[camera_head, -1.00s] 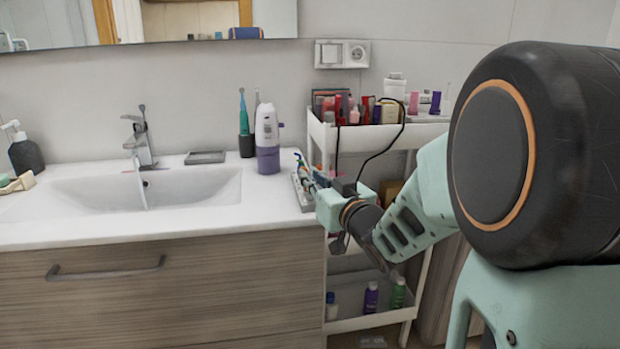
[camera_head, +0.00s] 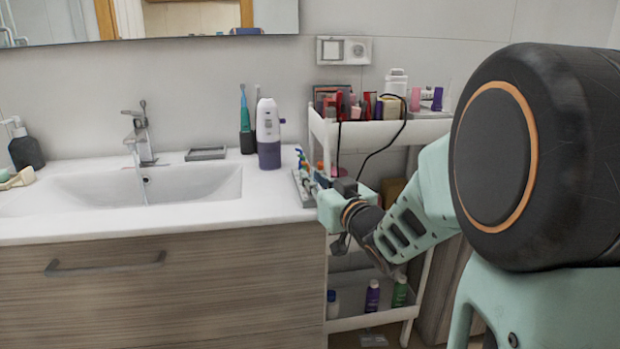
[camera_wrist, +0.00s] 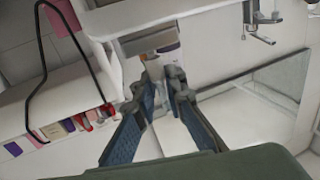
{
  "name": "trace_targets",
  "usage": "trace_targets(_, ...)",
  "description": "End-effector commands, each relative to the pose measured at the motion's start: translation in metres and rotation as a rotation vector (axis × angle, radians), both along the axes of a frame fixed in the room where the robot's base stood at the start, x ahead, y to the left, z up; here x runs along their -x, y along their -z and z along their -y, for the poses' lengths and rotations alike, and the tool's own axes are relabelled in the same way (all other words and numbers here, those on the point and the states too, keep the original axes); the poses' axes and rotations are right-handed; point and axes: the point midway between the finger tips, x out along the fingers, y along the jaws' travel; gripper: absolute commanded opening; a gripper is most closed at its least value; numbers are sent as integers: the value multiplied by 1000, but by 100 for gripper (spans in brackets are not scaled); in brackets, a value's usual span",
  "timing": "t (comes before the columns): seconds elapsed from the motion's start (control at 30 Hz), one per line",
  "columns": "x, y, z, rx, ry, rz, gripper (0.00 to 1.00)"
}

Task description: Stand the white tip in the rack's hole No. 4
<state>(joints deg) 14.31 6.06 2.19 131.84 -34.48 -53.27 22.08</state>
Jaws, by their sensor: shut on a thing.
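The rack (camera_head: 303,188) sits on the right end of the white counter, with several small coloured tips in it. Its hole numbers are too small to read. My gripper (camera_wrist: 166,84) is beside the rack at the counter's right edge; in the head view my own wrist largely hides its fingers. In the wrist view the two blue-padded fingers are close together at their ends, with a narrow pale piece between them, which I take as the white tip. It is hard to tell from the white counter behind it, and its tilt is unclear.
A white and purple device (camera_head: 268,135) stands behind the rack, next to a green toothbrush (camera_head: 244,122). The cart (camera_head: 430,130) with cosmetics is on the right, with a black cable (camera_head: 386,148) hanging over it. The sink (camera_head: 150,187) lies left.

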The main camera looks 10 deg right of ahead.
Motion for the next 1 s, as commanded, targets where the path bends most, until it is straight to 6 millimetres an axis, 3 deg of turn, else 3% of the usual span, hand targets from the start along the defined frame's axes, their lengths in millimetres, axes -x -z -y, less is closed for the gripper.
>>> trace_targets(0.43, 0, 12, 0, 0, 0, 0, 2)
trace_targets(0.47, 0, 11, 0, 0, 0, 0, 14)
trace_targets(0.6, 0, 11, 0, 0, 0, 0, 30)
trace_targets(1.0, 7, 11, 3, 0, 2, 0, 31)
